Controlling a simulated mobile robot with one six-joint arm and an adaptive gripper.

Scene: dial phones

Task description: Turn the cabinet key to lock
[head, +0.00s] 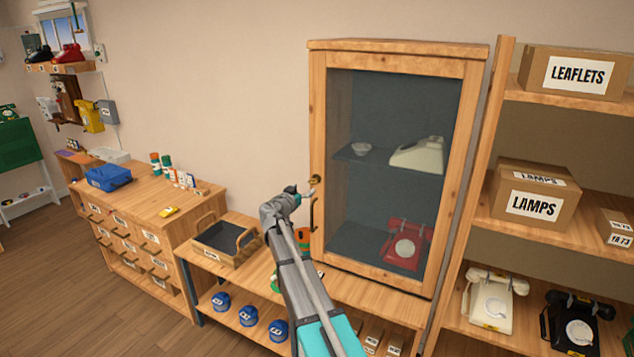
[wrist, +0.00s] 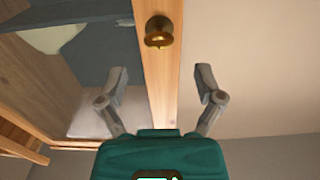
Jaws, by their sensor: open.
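The wooden cabinet (head: 318,120) with a glass door stands on the bench, and its door looks shut. A brass key in its lock (head: 316,180) sits on the door's left frame, above a dark handle (head: 312,215). In the wrist view the brass key (wrist: 158,32) shows on the wooden frame strip, beyond the fingertips. My gripper (head: 305,194) is at the left frame, close to the key. In the wrist view my gripper (wrist: 163,82) is open and empty, its two fingers spread either side of the frame strip. The key's exact angle is hard to tell.
A wooden tray (head: 228,258) lies on the bench to the left. Shelves with boxes (head: 535,205) stand close on the right. Wall space left of the cabinet is clear.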

